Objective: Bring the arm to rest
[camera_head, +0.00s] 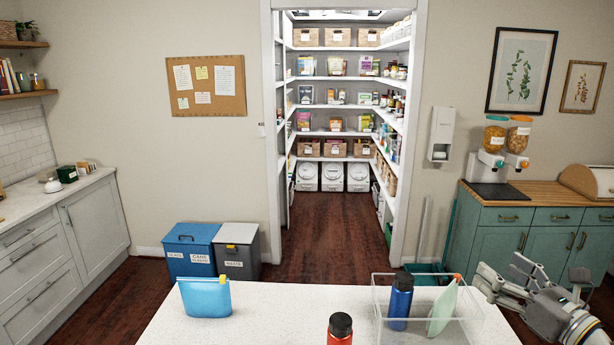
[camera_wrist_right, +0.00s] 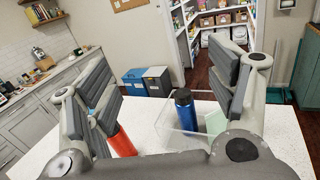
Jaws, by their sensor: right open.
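My right gripper (camera_head: 533,280) is at the right side of the head view, beside the white counter and to the right of the clear bin. Its fingers are spread apart with nothing between them. In the right wrist view the two fingers (camera_wrist_right: 165,95) frame the counter from left and right. My left gripper is not in either view.
A clear bin (camera_head: 430,334) on the white counter (camera_head: 270,310) holds a blue bottle (camera_head: 400,300) and a pale green pouch (camera_head: 442,308). A red bottle (camera_head: 340,329) and blue pouch (camera_head: 206,297) stand left of it. A teal cabinet (camera_head: 495,233) stands behind my right gripper.

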